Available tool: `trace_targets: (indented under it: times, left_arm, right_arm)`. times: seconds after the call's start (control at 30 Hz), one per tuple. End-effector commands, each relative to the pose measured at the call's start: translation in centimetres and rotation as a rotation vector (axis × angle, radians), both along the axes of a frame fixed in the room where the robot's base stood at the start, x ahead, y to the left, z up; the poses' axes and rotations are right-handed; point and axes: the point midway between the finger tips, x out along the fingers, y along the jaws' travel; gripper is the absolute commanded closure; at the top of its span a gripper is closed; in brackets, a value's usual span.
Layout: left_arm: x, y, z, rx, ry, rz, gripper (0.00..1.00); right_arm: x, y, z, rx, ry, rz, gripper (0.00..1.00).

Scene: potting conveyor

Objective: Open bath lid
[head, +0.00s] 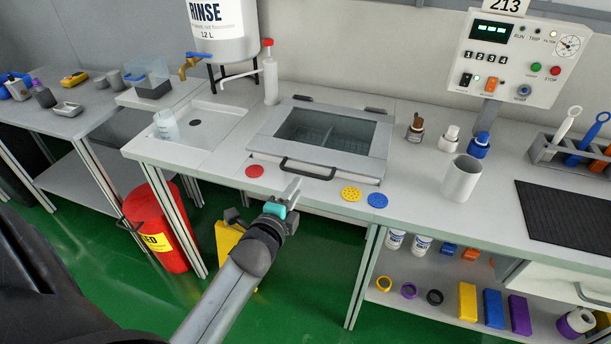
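The bath lid (262,144) is a grey frame with a clear window, lying closed over the bath in the middle of the bench. Its dark bar handle (308,174) runs along the front edge, and two dark hinges show at the back. My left gripper (294,188) is just in front of and below the handle in the picture, near the bench's front edge. It appears apart from the handle, and no object shows in it. Its fingers are seen nearly edge-on, so their opening is unclear. My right gripper is out of view.
A red disc (254,171), a yellow disc (351,194) and a blue disc (377,200) lie by the front edge. A white squeeze bottle (270,80) stands behind the lid at left. Small bottles and a white cup (461,179) stand to the right.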

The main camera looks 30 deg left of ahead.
Motion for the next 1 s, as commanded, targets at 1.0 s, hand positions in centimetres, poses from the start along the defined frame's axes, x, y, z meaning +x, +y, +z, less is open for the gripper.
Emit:
trace_targets:
  times: [1.0]
  left_arm:
    - [7.8, 1.8, -1.6, 0.0, 0.0, -0.001, 0.78]
  right_arm:
    - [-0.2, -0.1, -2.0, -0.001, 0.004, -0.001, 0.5]
